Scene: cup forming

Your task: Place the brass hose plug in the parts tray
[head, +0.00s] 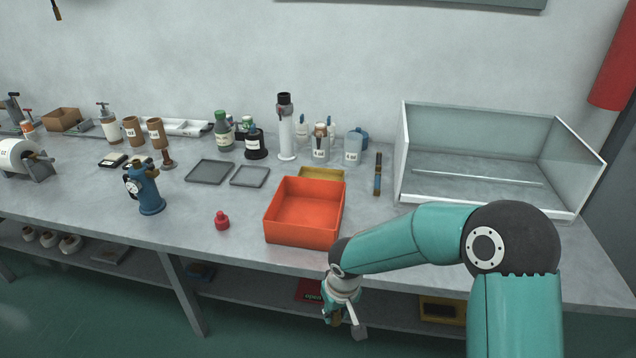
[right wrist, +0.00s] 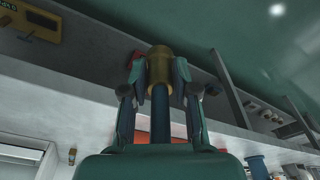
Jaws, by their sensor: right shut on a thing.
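My right gripper (head: 342,312) hangs in front of the bench's front edge, below the bench top. In the right wrist view its two fingers (right wrist: 160,72) are shut on the brass hose plug, a brass cylinder (right wrist: 159,64) with a dark blue stem (right wrist: 160,115). In the head view only a small brass bit of it shows beside the fingers. An orange open-topped tray (head: 304,238), which looks like the parts tray, stands on the bench near the front edge, up and left of the gripper. Its visible inside looks empty. My left gripper is not in view.
A red bottle-like piece (head: 222,221) and a blue device (head: 147,188) stand left of the orange tray. Two flat grey trays (head: 209,172) (head: 249,176) and several bottles are behind. A clear-walled case (head: 490,190) fills the right. A lower shelf (head: 250,280) runs underneath.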

